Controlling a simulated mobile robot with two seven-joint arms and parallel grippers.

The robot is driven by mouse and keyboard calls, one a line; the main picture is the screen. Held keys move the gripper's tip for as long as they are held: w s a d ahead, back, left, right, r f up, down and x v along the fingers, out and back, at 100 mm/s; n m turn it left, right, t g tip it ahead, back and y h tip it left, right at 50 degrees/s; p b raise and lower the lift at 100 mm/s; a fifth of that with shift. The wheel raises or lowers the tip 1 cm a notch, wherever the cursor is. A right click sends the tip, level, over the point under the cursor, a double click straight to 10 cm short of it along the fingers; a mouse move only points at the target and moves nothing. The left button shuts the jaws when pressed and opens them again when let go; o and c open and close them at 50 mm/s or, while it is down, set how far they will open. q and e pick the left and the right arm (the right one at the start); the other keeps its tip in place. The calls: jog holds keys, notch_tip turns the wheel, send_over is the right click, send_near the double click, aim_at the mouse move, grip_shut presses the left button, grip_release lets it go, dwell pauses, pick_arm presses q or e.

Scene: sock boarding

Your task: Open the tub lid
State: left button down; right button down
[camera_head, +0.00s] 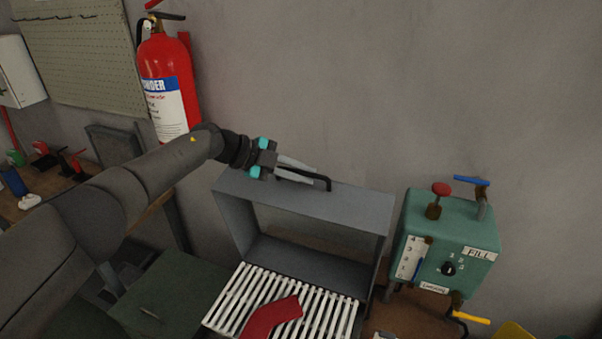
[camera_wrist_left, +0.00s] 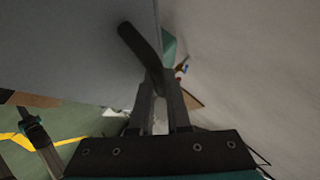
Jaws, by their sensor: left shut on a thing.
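The tub lid (camera_head: 310,204) is a grey, box-like cover. In the head view it stands raised, with its hollow side facing me, behind a white slatted rack. A black bar handle (camera_head: 327,182) sits along its top edge. My left gripper (camera_head: 304,169) comes in from the left and is shut on this handle. In the left wrist view the dark handle (camera_wrist_left: 138,44) runs down between the fingertips (camera_wrist_left: 161,78), with the grey lid surface to the left. The fingers partly hide the handle.
A red sock-shaped piece (camera_head: 271,317) lies on the white slatted rack (camera_head: 228,301). A teal box with valves and a dial (camera_head: 452,240) stands to the right. A red fire extinguisher (camera_head: 165,75) hangs on the wall behind my left arm. A dark green box (camera_head: 172,293) is at the left.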

pick_arm(q)
jog(key=shift+s+f, duration=0.1)
jog(key=c, duration=0.9)
grip_release()
jog(key=shift+a, duration=0.1)
jog(key=b+v, duration=0.1)
jog(key=v, duration=1.4)
jog(key=shift+r, duration=0.2)
